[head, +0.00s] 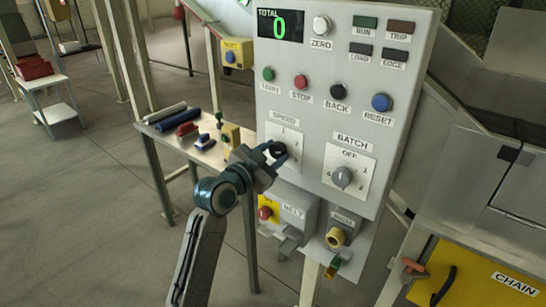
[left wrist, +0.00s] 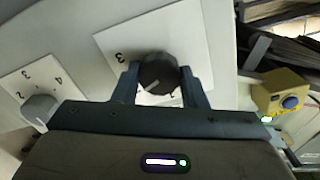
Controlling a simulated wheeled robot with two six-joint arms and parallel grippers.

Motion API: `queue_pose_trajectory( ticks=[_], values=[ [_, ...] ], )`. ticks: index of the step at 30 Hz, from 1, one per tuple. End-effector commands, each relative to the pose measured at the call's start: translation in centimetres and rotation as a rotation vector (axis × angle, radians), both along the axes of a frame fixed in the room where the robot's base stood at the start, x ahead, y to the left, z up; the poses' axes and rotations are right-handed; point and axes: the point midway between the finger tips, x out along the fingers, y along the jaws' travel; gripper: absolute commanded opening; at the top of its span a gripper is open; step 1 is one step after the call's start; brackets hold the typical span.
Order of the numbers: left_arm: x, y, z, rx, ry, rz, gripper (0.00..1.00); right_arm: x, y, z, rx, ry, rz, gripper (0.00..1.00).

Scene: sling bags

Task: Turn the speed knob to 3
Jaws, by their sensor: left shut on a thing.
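The speed knob (head: 278,149) is a round black knob on a white dial plate under the SPEED label on the grey control panel (head: 300,92). My left gripper (head: 279,155) reaches up to it from the lower left. In the left wrist view, the gripper's two blue-grey fingers (left wrist: 160,86) stand on either side of the black knob (left wrist: 158,73), shut on it. A pale pointer mark shows on the knob's lower edge in that view. A 3 is readable at the plate's left there; other numbers are partly hidden. My right gripper is not in view.
The grey BATCH knob (head: 342,177) sits right of the speed knob. Coloured buttons and a TOTAL display (head: 280,26) reading 0 are above. A side table (head: 204,153) holding tools stands left.

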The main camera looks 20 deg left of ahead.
Motion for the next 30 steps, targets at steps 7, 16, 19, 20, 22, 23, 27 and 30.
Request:
queue_pose_trajectory(
  ticks=[7,16,19,20,22,23,27,30],
  values=[
    [0.0,0.0,-0.3,0.205,-0.077,-0.001,0.16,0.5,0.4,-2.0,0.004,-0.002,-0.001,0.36],
    [0.0,0.0,-0.2,0.471,-0.174,0.001,0.16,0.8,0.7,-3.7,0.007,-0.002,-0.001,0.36],
    [0.0,0.0,-0.2,0.554,-0.202,0.000,0.16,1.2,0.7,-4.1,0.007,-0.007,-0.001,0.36],
    [0.0,0.0,-0.2,0.577,-0.210,0.000,0.16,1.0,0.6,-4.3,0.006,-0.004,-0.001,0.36],
    [0.0,0.0,-0.2,0.626,-0.229,0.000,0.16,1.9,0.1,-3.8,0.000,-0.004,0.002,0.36],
    [0.0,0.0,-0.2,0.648,-0.237,0.000,0.16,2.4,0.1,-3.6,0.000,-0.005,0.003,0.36],
    [0.0,0.0,-0.1,0.730,-0.267,-0.001,0.16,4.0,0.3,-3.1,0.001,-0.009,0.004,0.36],
    [0.0,0.0,-0.1,0.775,-0.282,-0.001,0.16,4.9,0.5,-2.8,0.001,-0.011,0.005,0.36]
  ],
)
